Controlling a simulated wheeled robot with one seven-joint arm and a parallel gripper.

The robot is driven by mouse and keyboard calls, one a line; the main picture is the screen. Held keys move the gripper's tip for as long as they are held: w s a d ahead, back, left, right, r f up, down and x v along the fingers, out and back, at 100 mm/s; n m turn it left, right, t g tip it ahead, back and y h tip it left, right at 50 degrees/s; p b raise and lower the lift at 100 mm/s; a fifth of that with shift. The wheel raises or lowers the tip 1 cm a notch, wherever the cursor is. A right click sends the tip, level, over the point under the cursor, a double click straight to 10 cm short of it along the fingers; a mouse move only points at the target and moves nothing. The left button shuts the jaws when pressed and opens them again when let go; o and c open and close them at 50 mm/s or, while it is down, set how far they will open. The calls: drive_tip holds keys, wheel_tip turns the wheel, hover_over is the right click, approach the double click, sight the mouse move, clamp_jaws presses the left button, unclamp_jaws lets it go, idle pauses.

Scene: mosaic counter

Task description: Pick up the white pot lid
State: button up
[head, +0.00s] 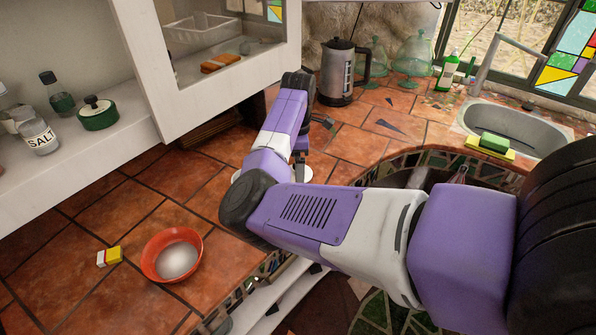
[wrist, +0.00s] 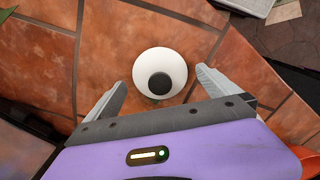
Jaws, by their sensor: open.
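The white pot lid (wrist: 149,59) is round with a dark knob (wrist: 159,83) at its middle. It lies on the tiled counter in the wrist view. My gripper (wrist: 160,85) is open, with one finger on each side of the lid's near part and nothing between them that it grips. In the head view my arm hides most of a white round thing, likely the lid, and only part of its pale edge (head: 322,178) shows by my gripper (head: 305,158).
A red bowl (head: 152,262) with white contents and a small yellow box (head: 109,257) stand on the left counter. A sink (head: 515,128) is at right. A cabinet (head: 215,75) overhangs the counter at left.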

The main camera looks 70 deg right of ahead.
drive_tip(key=shift+f, duration=0.4)
drive_tip(key=shift+c, duration=0.4)
drive_tip(key=c, duration=1.3)
drive_tip(key=shift+o, duration=0.2)
drive_tip(key=shift+r, duration=0.15)
